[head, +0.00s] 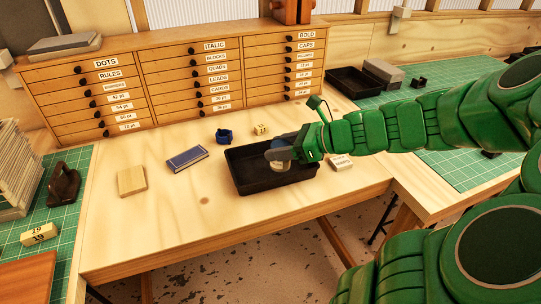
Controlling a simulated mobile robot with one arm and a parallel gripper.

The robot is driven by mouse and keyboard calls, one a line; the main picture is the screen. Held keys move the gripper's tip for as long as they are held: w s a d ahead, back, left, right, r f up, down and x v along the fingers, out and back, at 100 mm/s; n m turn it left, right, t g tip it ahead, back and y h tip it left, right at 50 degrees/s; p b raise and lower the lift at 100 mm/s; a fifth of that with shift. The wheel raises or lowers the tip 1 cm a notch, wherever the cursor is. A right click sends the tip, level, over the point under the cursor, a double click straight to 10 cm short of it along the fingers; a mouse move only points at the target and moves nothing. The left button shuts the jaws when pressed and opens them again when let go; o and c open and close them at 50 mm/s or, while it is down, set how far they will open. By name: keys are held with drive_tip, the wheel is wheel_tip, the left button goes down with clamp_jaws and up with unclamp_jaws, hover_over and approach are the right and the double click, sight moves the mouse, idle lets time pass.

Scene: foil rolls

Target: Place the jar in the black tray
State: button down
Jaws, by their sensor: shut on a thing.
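The black tray (250,184) lies on the wooden worktop, right of centre. My gripper (277,150) reaches in from the right and is over the tray. It is shut on the small pale jar (281,167). The jar shows below the grey fingers, within the tray's outline, and its upper part is hidden by them. I cannot tell whether the jar's base touches the tray floor.
A drawer cabinet (130,62) stands behind.

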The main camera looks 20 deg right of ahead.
drive_tip(key=shift+w+d+f, duration=0.3)
drive_tip(key=shift+w+f, duration=1.2)
drive_tip(key=shift+w, duration=0.45)
drive_tip(key=shift+w+d+f, duration=0.35)
drive_tip(key=shift+w+f, duration=1.2)
drive_tip(key=shift+w, duration=0.4)
drive_tip(key=shift+w+d+f, duration=0.3)
drive_tip(key=shift+w+f, duration=1.2)
drive_tip(key=shift+w, duration=0.45)
drive_tip(key=shift+f, duration=1.45)
drive_tip(key=shift+c, duration=2.4)
unclamp_jaws()
drive_tip(key=shift+f, duration=0.1)
